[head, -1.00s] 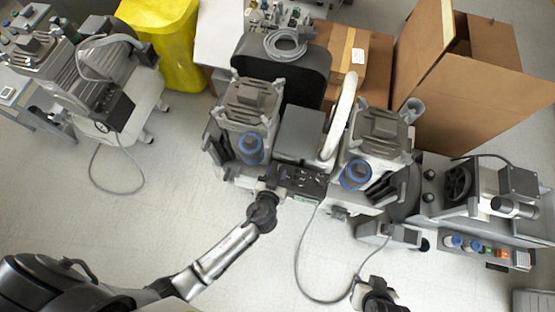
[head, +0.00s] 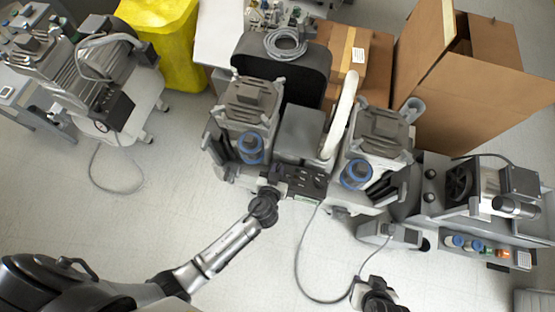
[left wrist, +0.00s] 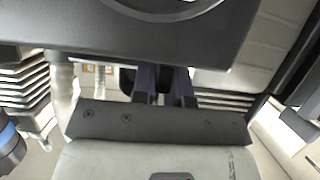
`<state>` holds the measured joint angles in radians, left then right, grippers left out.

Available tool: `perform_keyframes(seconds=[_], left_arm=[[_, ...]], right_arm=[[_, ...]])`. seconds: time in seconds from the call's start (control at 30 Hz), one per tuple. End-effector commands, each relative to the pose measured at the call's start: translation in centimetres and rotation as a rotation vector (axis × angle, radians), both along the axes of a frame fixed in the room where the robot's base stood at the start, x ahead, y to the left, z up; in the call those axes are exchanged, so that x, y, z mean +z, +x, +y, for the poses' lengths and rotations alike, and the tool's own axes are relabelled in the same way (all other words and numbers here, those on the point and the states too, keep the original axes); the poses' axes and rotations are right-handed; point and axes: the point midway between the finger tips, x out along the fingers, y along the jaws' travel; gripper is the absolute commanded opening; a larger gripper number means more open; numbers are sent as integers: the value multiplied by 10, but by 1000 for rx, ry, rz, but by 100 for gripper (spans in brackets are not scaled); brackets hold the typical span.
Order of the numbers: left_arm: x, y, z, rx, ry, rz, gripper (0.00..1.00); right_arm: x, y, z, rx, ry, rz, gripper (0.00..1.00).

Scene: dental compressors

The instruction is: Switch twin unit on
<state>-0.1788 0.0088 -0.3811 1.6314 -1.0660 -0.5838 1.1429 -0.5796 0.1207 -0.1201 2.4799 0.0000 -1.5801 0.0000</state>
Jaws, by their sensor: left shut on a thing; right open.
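The twin unit has two grey compressor heads (head: 250,100) with blue-ringed parts, a grey box (head: 300,135) between them and a dark control panel (head: 306,183) at its front. My left gripper (head: 270,188) is at the left end of this panel. In the left wrist view its two dark fingers (left wrist: 164,88) are close together at the edge of a dark screwed plate (left wrist: 160,124), shut on a small part of the panel. The fingertips and the gripped part are mostly hidden. My right gripper (head: 376,294) is open at the bottom edge, apart from the unit.
A grey cable (head: 301,250) loops over the floor from the panel towards my right gripper. Another compressor (head: 470,185) stands at right, one (head: 105,85) at upper left. Cardboard boxes (head: 470,90) and a yellow bin (head: 170,45) are behind. The floor left of my left arm is clear.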

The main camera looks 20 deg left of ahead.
Motion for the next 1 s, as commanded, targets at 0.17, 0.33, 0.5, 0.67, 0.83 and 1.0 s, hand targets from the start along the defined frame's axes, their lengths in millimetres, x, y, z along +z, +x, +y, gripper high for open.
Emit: perform_keyframes(seconds=[0.17,0.33,0.5,0.67,0.83,1.0], left_arm=[[0,0,0,-1,1,0,0],[2,0,0,-33,0,1,0],[4,0,1,-123,2,1,0],[6,0,2,-259,2,1,0],[7,0,2,-422,5,2,0],[7,1,3,-585,8,2,0]], right_arm=[[0,0,-2,4,-5,0,43],[5,0,-1,4,-5,0,43],[19,0,-1,2,-4,0,43],[38,0,0,0,0,1,43],[63,0,1,-2,3,0,43],[86,0,1,-4,5,1,43]])
